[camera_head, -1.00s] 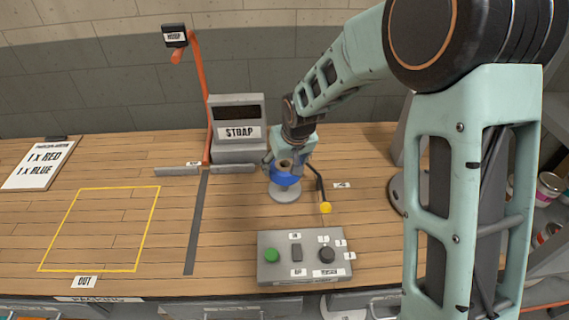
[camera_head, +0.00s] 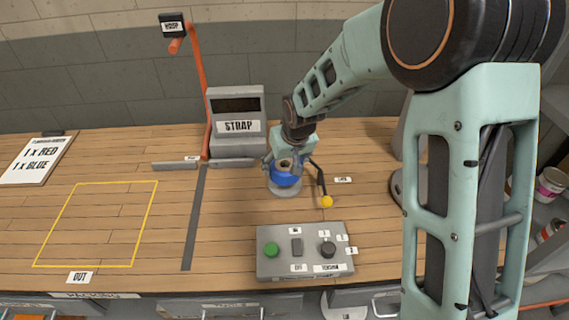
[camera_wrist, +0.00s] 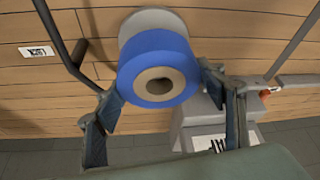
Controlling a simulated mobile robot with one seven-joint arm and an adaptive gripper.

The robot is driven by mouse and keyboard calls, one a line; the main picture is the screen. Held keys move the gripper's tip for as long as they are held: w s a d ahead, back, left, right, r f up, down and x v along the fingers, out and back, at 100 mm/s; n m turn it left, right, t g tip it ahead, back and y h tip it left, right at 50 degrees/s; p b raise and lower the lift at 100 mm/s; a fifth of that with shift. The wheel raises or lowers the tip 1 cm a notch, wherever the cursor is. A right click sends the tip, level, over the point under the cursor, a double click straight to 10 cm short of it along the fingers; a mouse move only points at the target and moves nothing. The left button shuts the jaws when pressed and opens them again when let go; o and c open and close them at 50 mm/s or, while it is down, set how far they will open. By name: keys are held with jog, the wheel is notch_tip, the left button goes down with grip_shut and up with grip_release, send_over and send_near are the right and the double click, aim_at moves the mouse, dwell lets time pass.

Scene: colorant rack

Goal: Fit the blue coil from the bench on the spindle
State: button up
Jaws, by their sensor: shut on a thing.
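The blue coil (camera_head: 287,179) is a short blue ring with a brown cardboard core; it also shows in the wrist view (camera_wrist: 150,60). My gripper (camera_head: 286,165) points down over it, and in the wrist view (camera_wrist: 160,88) its two fingers are on opposite sides of the coil, shut on it. Just below the coil is a round pale grey base (camera_head: 282,193), also in the wrist view (camera_wrist: 150,20). The spindle is hidden by coil and gripper. I cannot tell whether it is inside the core or whether the coil touches the base.
A lever with a yellow knob (camera_head: 326,201) stands close on the right. A control box (camera_head: 305,262) with a green button is in front. The STRAP machine (camera_head: 237,145) and an orange post (camera_head: 206,100) are behind left. The yellow-outlined area (camera_head: 95,266) on the bench is empty.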

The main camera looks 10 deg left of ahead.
jog(key=shift+f+b, duration=1.55)
jog(key=shift+f, duration=0.25)
jog(key=o, duration=1.3)
jog(key=shift+o, duration=0.2)
jog(key=shift+r, duration=0.1)
